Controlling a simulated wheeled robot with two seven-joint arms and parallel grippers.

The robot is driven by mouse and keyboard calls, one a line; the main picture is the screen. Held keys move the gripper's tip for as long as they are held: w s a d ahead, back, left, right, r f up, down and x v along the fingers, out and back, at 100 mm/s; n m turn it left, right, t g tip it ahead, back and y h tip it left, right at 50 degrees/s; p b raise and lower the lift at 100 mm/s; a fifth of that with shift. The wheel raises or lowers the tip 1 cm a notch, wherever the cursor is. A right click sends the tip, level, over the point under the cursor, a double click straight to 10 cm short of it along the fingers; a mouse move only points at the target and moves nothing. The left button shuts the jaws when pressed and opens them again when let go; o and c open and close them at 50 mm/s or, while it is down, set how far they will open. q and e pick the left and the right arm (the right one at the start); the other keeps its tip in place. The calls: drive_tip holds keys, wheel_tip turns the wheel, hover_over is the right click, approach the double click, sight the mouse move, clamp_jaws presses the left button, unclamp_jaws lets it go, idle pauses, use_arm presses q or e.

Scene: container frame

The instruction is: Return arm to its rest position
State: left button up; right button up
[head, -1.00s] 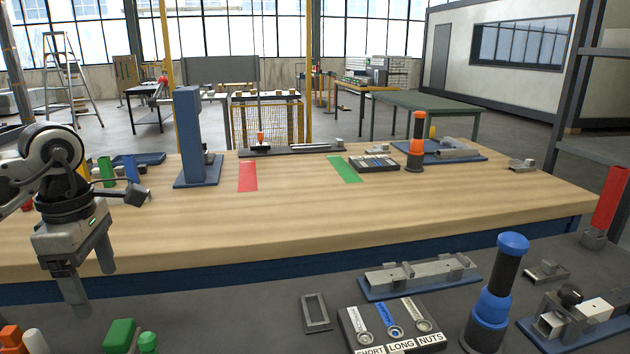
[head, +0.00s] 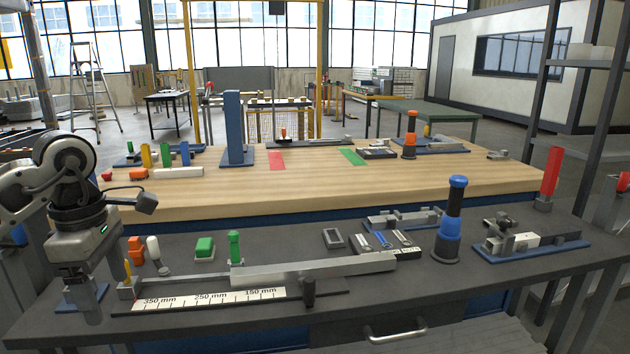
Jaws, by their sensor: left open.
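My left arm comes in from the left edge, and my left gripper (head: 97,284) points down over the left end of the dark front bench (head: 190,335). Its fingers are apart and I see nothing between them. A small blue-based item (head: 72,298) shows partly behind the fingers, and I cannot tell whether they touch it. A long silver bar (head: 315,270) lies to the right of the gripper, behind a white ruler strip (head: 210,298). My right gripper is not in view.
Orange, white and green pieces stand behind the bar, with a green block (head: 204,247) among them. A black and blue cylinder (head: 450,225) stands upright at the right, beside a blue-based fixture (head: 530,240). A wooden table (head: 330,190) stands behind, its middle mostly clear.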

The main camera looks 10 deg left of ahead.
use_arm(q)
drive_tip(key=s+d+f+g+h, duration=0.15)
drive_tip(key=d+h, duration=0.25)
drive_tip(key=d, duration=0.4)
drive_tip(key=d+f+h, duration=0.3)
drive_tip(key=d, duration=0.4)
drive_tip(key=s+d+f+g+h, duration=0.15)
drive_tip(key=d+h, duration=0.25)
drive_tip(key=d, duration=0.4)
drive_tip(key=d+r+n+t+h, duration=0.4)
drive_tip(key=d+n+t+h, duration=0.5)
drive_tip(key=n, duration=0.5)
drive_tip(key=w+a+f+n+t+y, duration=0.1)
drive_tip(key=a+f+n+t+y, duration=0.4)
drive_tip(key=n, duration=0.8)
drive_tip(key=w+a+f+n+t+y, duration=0.1)
drive_tip(key=a+f+n+t+y, duration=0.2)
drive_tip(key=f+n+t+y, duration=0.65)
drive_tip(key=s+a+f+n+g+y, duration=0.2)
drive_tip(key=s+f+n+g, duration=0.8)
drive_tip(key=f+n, duration=0.1)
drive_tip(key=shift+s+a+n, duration=0.15)
drive_tip(key=shift+s+n, duration=0.25)
drive_tip(key=shift+n, duration=0.15)
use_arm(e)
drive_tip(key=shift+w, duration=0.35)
